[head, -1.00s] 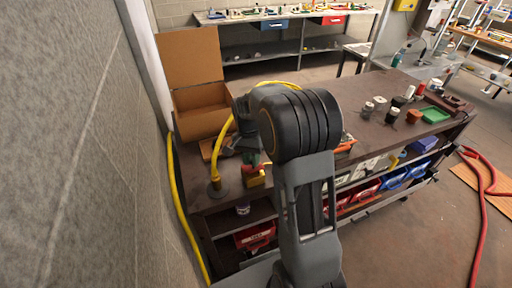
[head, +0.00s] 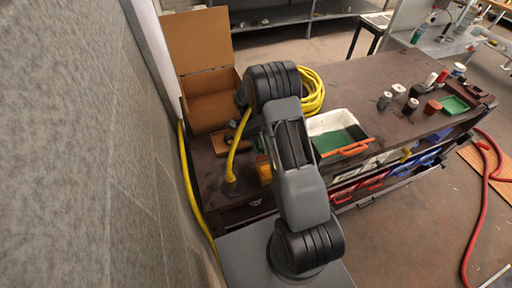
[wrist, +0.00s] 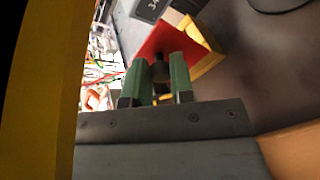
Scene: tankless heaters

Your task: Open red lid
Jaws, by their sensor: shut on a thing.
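A small yellow box (wrist: 208,62) with a red lid (wrist: 168,38) shows at the top of the wrist view. My gripper (wrist: 160,76) has green fingers, which are closed around a dark round knob (wrist: 160,70) in front of the red lid. How far the lid stands from the box is hard to tell. In the head view my arm covers most of the box; a bit of its yellow side (head: 263,172) shows left of the arm. The fingers and the red lid are hidden there.
An open cardboard box (head: 212,108) stands at the back left near the wall. A yellow hose (head: 314,92) lies coiled behind my arm. A white and green bin (head: 335,130) sits right of the arm. Several small jars (head: 398,92) stand farther right on the dark bench (head: 365,75).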

